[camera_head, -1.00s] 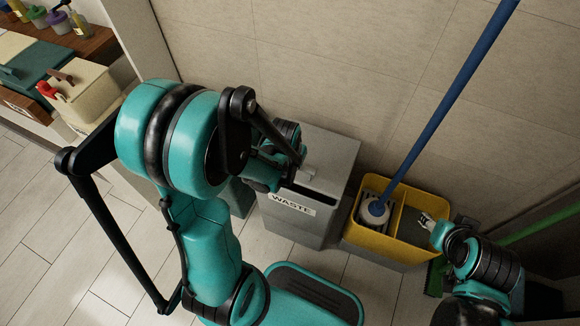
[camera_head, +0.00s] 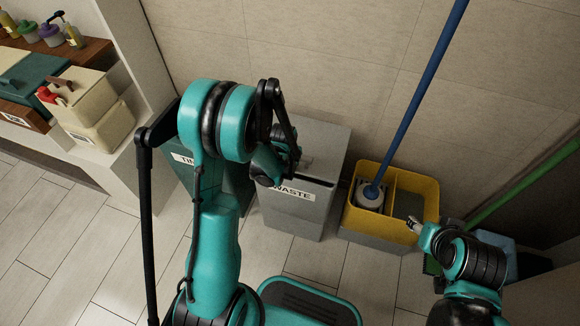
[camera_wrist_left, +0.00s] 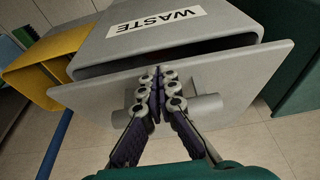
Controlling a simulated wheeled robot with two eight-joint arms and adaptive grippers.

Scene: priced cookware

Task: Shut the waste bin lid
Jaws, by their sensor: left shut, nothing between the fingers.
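The grey waste bin (camera_head: 290,215) stands against the wall, with a white WASTE label on its front. Its lid (camera_head: 325,145) is slightly raised, with a dark gap along the front edge. In the left wrist view the lid (camera_wrist_left: 245,80) crosses the middle below the bin's label (camera_wrist_left: 155,28), and a dark gap shows between lid and body. A short handle bar (camera_wrist_left: 207,107) is on the lid. My left gripper (camera_wrist_left: 157,85) is shut and empty, at the lid by the handle; contact is unclear. My right gripper (camera_head: 413,224) is beside the yellow bucket, its finger opening unclear.
A yellow mop bucket (camera_head: 434,190) with a blue-handled mop (camera_head: 425,97) stands right of the bin. A green TIN bin (camera_head: 240,178) stands at its left, partly behind my arm. A cream container (camera_head: 100,110) is farther left. Tiled floor is open in front.

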